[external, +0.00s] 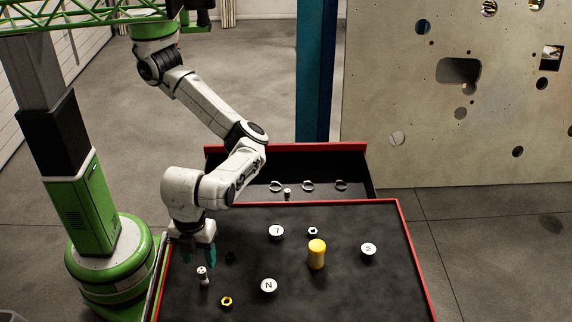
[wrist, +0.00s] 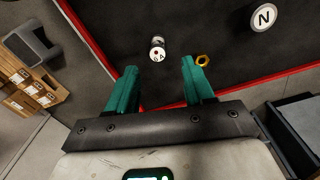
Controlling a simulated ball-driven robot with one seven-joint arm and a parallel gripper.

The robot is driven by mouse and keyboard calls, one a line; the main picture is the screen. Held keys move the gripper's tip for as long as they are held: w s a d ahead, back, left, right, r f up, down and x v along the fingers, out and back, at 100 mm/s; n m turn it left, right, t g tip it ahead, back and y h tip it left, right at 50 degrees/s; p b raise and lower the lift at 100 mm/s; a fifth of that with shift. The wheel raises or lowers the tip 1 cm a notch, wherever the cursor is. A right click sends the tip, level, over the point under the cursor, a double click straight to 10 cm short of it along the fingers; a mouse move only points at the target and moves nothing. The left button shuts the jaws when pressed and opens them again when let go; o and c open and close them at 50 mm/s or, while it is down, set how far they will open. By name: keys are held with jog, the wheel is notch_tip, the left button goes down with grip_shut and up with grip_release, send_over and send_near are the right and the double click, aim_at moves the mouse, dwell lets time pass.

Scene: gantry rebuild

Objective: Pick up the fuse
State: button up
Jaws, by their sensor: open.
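The fuse (external: 203,276), a small white cylinder with dark marks, stands on the dark tabletop near its left front. In the wrist view the fuse (wrist: 157,49) shows beyond the fingertips, between their lines and apart from both. My gripper (external: 199,255) hangs over the left part of the table, just behind and above the fuse in the external view. Its two teal fingers (wrist: 159,68) are spread, with nothing between them.
A yellow hex nut (external: 227,301) lies right of the fuse. An open drawer (external: 325,172) holds rings. The table has a raised red rim (external: 414,250).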

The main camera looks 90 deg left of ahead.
aim_at(191, 242)
jog(key=shift+s+a+f+p, duration=0.15)
jog(key=shift+f+p, duration=0.2)
jog(key=shift+f, duration=1.85)
jog(key=shift+w+a+f+p, duration=0.1)
jog(key=shift+f+p, duration=0.2)
jog(key=shift+f, duration=1.85)
grip_shut()
